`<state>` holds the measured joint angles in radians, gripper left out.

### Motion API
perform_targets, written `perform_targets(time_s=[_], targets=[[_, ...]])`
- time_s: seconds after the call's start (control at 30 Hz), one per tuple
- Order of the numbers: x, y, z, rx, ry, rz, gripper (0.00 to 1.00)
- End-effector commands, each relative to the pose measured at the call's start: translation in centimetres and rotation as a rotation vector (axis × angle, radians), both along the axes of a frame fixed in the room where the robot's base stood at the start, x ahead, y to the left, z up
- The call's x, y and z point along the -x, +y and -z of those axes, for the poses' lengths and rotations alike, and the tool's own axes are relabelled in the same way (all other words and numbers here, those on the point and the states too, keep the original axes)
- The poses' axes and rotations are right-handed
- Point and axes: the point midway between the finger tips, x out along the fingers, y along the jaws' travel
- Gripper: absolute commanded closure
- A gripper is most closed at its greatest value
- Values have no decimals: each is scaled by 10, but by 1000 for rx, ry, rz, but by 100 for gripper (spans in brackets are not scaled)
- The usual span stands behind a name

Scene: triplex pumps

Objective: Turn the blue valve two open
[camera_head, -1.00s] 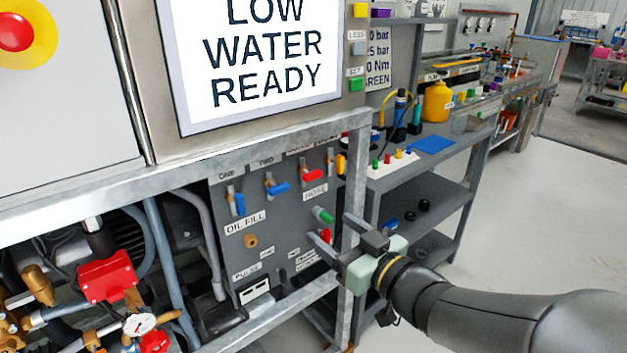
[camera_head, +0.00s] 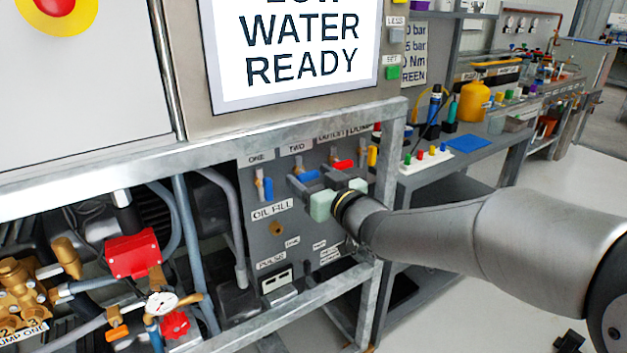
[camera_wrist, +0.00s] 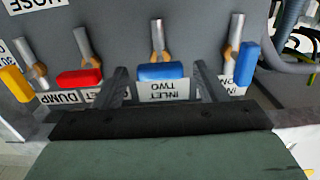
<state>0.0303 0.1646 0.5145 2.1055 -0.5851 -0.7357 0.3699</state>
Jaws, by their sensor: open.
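Blue valve two (camera_wrist: 160,72) sits on the dark panel above an upside-down "INLET TWO" label in the wrist view. Its blue handle lies crosswise to its metal pipe. In the head view its handle (camera_head: 308,176) is partly hidden by my gripper. My gripper (camera_wrist: 161,70) is open, with one finger on each side of the handle and a visible gap to each. In the head view my gripper (camera_head: 310,177) is at the panel in front of valve two. Whether the fingers reach the handle's depth is unclear.
Blue valve one (camera_head: 268,188) is close beside, its handle along its pipe. A red valve (camera_wrist: 79,78) and a yellow valve (camera_wrist: 15,84) are on the other side. A metal frame post (camera_head: 388,150) stands right of the panel, near my arm.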

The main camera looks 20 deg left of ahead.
Motion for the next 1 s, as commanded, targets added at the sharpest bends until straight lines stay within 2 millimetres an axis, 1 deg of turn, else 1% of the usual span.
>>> perform_targets(time_s=[0.27, 0.3, 0.37, 0.4, 0.43, 0.47, 0.77, 1.0], targets=[[-1, 2, 0, 0, 0, -1, 35], [-1, 2, 0, 0, 0, -1, 40], [-1, 2, 0, 0, 0, -1, 57], [-1, 2, 0, 0, 0, -1, 68], [-1, 2, 0, 0, 0, -1, 76], [-1, 2, 0, 0, 0, -1, 80], [-1, 2, 1, 16, -18, -1, 79], [0, 2, 3, 91, -107, -1, 79]])
